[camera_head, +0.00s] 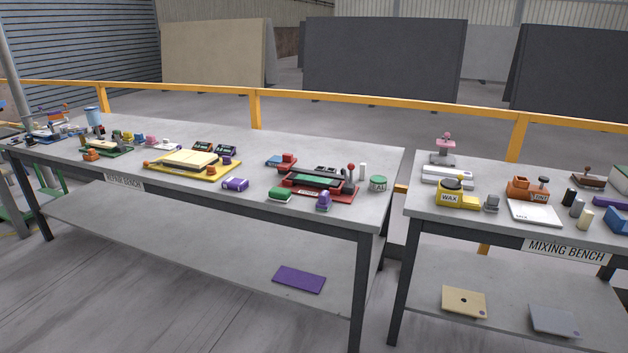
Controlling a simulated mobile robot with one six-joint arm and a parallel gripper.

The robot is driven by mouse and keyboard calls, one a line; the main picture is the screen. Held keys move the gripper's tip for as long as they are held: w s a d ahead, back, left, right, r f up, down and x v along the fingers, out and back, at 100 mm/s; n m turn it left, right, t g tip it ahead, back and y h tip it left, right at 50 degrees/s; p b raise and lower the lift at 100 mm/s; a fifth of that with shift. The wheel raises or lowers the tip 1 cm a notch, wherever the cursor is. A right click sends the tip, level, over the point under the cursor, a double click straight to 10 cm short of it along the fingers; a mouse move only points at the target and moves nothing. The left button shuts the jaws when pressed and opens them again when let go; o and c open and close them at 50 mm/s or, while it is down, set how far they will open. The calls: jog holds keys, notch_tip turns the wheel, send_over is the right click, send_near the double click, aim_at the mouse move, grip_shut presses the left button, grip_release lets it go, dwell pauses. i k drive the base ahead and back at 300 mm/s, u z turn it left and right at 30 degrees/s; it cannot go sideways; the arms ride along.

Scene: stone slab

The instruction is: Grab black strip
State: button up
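No separate black strip can be made out for certain at this distance. On the left bench (330,216), a red tray (344,196) holds a dark piece with a green face (316,180), with black edges showing around the green. Small dark blocks with coloured faces (203,147) lie behind the yellow tray, and more dark small parts (325,170) lie behind the red tray. My gripper is not in view.
A yellow tray (159,171) with a cream slab stands left of the red tray. The mixing bench (425,205) stands to the right across a narrow gap, with a yellow WAX device (451,198) and a black cylinder (568,196). A yellow rail (254,110) runs behind both benches.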

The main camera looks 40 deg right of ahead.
aim_at(300, 178)
jog(key=u, duration=0.05)
jog(key=i, duration=1.1)
jog(key=z, duration=0.15)
jog(key=k, duration=0.6)
jog(key=u, duration=0.05)
